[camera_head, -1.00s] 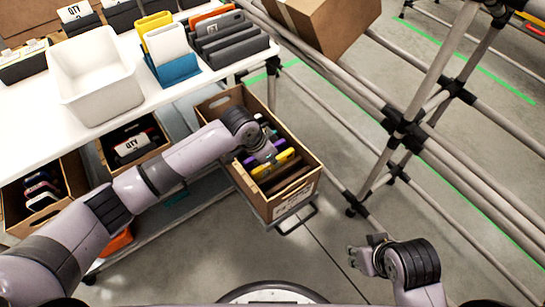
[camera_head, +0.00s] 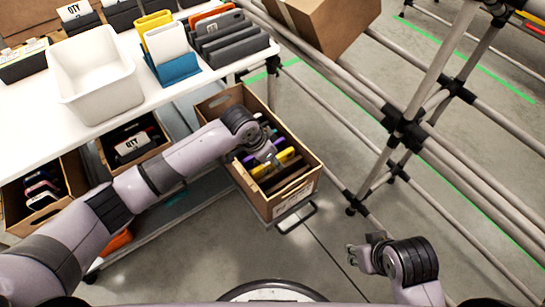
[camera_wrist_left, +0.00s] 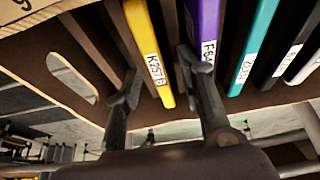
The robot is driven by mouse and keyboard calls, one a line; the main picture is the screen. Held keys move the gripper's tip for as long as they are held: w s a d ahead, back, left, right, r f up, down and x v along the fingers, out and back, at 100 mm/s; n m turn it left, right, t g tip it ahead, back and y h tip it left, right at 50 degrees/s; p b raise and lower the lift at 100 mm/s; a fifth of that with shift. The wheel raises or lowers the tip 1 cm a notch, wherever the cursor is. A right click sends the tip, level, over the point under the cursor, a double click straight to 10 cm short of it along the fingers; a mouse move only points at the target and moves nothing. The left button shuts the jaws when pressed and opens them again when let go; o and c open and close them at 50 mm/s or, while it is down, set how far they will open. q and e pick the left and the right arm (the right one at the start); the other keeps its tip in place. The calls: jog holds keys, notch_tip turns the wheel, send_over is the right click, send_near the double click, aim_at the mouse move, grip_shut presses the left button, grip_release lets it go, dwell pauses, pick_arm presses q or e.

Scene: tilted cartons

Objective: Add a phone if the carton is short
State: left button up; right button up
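The open brown carton (camera_head: 292,205) stands below and right of the white table, holding a row of upright phones. A yellow phone (camera_head: 287,156) stands near its front; its labelled edge also shows in the left wrist view (camera_wrist_left: 150,50). A purple phone (camera_wrist_left: 203,35) stands beside it, then a teal phone (camera_wrist_left: 250,45) and darker ones. My left gripper (camera_wrist_left: 160,85) is down at the phones, its fingers apart on either side of the yellow phone, with a gap on the purple side. In the head view my forearm hides part of the row. My right gripper (camera_head: 362,252) is open and empty over the floor.
The white table (camera_head: 150,105) carries a white bin (camera_head: 95,85), a blue holder (camera_head: 178,70) and grey holders (camera_head: 235,45). Other cartons (camera_head: 130,145) stand beneath. A closed box (camera_head: 335,22) and a pipe rack (camera_head: 405,130) stand to the right. The front-right floor is open.

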pick_arm(q)
jog(key=v, duration=1.2)
jog(key=shift+r, duration=0.1)
pick_arm(e)
jog(key=shift+r, duration=0.1)
